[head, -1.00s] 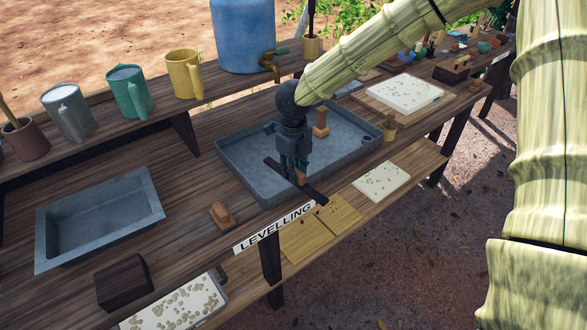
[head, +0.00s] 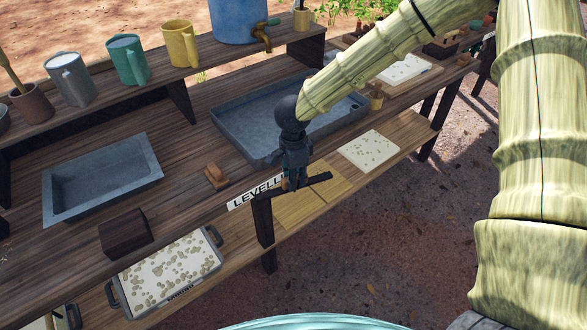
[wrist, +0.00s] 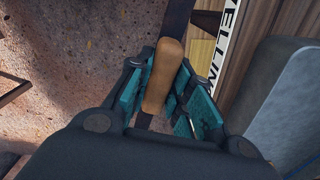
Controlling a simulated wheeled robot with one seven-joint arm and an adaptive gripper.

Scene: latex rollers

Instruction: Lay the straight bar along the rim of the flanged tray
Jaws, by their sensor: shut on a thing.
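My gripper (head: 289,182) is shut on the wooden handle (wrist: 162,75) of the dark straight bar (head: 318,181). In the wrist view the teal finger pads close on both sides of the handle, and the bar (wrist: 178,18) runs beyond it. The bar is in the air near the bench's front edge, in front of the "LEVELLING" label. A grey tray with a wide, sloping rim (head: 108,202) sits on the bench at left, well away from the bar. A larger blue-grey tray (head: 230,144) with low walls lies behind my gripper, partly hidden by it.
A small wooden block (head: 216,177) lies between the trays, and a dark block (head: 125,233) stands in front of the left tray. A speckled tray (head: 170,272) sits lower at front left. Mugs (head: 128,62) line the back shelf.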

